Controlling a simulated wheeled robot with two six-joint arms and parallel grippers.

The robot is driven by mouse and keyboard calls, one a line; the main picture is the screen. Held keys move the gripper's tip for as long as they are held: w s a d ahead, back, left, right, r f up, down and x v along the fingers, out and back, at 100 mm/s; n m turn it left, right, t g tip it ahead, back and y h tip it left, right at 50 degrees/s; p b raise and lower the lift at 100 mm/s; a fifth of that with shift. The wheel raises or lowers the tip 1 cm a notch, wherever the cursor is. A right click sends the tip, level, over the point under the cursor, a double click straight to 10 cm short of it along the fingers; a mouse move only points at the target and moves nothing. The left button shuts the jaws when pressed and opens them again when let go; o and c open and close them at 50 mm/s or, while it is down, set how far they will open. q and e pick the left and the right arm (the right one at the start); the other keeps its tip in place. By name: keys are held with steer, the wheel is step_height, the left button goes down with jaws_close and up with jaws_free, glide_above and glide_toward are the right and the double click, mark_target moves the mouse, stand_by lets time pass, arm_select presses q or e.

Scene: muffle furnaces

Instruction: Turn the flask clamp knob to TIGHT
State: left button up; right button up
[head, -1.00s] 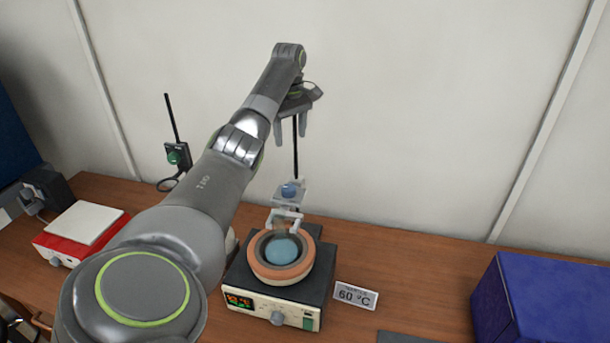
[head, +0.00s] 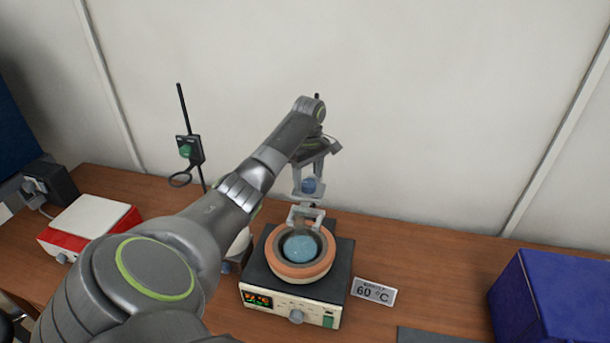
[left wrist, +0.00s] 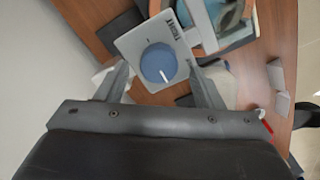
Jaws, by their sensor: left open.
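The blue flask clamp knob (head: 309,186) sits on a pale clamp plate above the heater, on a dark rod. In the left wrist view the round knob (left wrist: 158,63) has a white pointer line toward the picture's lower right. A small dark label (left wrist: 174,28) is on the plate, too blurred to read surely. My left gripper (head: 311,188) is over the clamp, its fingers pointing down. In the left wrist view its open fingers (left wrist: 160,76) stand either side of the knob, with gaps; whether they are level with it is unclear. My right gripper is not in view.
Below the clamp, a heater (head: 275,304) carries an orange-rimmed bath (head: 300,270) with blue contents. A 60 °C sign (head: 374,291) stands beside it. A second stand with a green knob (head: 186,151) is at left. A blue box (head: 550,300) is at right.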

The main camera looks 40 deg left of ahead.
arm_select(q)
steer(key=shift+w+a+f, duration=0.15)
steer(key=shift+a+f, duration=0.05)
steer(key=shift+f, duration=0.75)
steer(key=shift+d+r, duration=0.15)
steer(key=shift+d, duration=0.1)
steer(key=shift+c, duration=0.5)
steer(key=c, duration=0.9)
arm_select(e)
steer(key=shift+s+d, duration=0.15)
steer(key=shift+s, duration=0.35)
